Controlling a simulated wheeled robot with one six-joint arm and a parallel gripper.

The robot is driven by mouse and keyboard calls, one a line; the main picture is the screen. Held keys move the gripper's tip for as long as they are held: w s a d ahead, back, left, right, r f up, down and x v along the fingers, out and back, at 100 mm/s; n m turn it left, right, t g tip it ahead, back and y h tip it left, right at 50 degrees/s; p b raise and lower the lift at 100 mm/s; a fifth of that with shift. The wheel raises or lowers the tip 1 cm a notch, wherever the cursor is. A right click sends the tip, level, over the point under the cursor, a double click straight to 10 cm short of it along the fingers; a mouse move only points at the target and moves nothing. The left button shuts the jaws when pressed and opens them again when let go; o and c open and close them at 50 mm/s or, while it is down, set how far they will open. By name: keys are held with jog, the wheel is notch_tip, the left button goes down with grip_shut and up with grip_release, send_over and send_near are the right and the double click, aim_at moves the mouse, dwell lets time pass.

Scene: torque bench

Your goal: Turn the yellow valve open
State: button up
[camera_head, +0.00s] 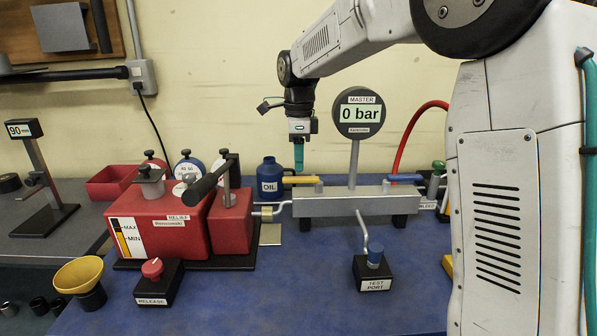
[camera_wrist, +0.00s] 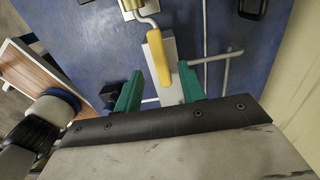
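The yellow valve (camera_head: 300,180) has a bar handle at the left end of a grey metal manifold block (camera_head: 340,206). The handle lies level, along the block's length. It also shows in the wrist view (camera_wrist: 158,58), with one end between my teal fingertips in the picture. My gripper (camera_head: 299,168) points down just above the handle. In the wrist view my gripper (camera_wrist: 160,72) is open, with a finger on each side of the handle's line. I cannot tell whether the fingertips reach down to its height. The master gauge (camera_head: 360,113) above the block reads 0 bar.
A blue valve handle (camera_head: 405,178) sits at the block's right end. A blue oil bottle (camera_head: 270,180) stands behind the left end. A red pump (camera_head: 165,222) with a dark lever (camera_head: 206,180) stands left. The test port (camera_head: 374,272) is in front. The blue mat's front middle is clear.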

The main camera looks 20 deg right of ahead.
aim_at(299, 177)
jog(key=shift+f, duration=2.05)
grip_shut()
